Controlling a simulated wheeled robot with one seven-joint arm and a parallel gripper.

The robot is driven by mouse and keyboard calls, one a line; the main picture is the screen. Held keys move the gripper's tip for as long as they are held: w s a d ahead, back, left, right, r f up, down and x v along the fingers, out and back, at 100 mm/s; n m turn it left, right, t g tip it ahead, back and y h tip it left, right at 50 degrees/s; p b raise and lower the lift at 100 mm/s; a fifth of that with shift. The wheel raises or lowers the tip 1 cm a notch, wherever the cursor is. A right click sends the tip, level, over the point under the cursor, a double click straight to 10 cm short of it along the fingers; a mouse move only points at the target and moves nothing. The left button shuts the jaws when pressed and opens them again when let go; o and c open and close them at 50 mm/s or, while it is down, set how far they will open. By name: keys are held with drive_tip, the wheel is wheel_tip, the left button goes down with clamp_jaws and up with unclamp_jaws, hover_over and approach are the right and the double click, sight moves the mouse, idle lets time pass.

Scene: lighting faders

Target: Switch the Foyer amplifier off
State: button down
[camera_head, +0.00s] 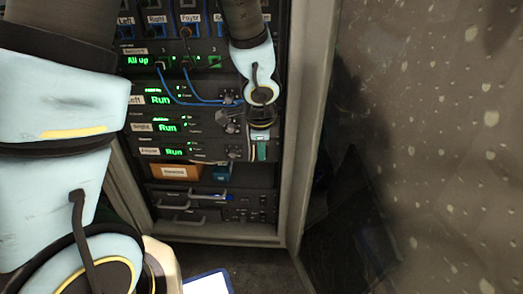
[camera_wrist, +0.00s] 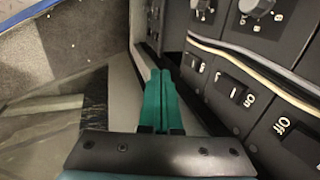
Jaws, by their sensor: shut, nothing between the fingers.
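The Foyer amplifier (camera_head: 150,152) is the lowest of three stacked units in the rack in the head view; its green display reads Run. My gripper (camera_head: 261,153) is at the right end of that row, its teal fingers shut and empty. In the wrist view the fingers (camera_wrist: 160,75) are together beside the panel's edge, left of a row of black rocker switches. One rocker switch (camera_wrist: 234,93) lies between the printed marks On and Off (camera_wrist: 284,126). I cannot tell which switch belongs to the Foyer amplifier. My gripper hides the right end of its front in the head view.
The Left amplifier (camera_head: 137,100) and Right amplifier (camera_head: 142,127) above also read Run. Blue patch cables (camera_head: 190,102) hang across the front. White and tan cables (camera_wrist: 250,60) cross the panel near the switches. An orange labelled box (camera_head: 175,171) sits below. The rack's frame (camera_head: 292,130) stands right of my gripper.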

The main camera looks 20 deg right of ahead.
drive_tip(key=w+d+f, duration=0.2)
drive_tip(key=w+f, duration=0.3)
drive_tip(key=shift+d+b, duration=0.2)
drive_tip(key=shift+b, duration=0.1)
drive_tip(key=shift+f, duration=0.1)
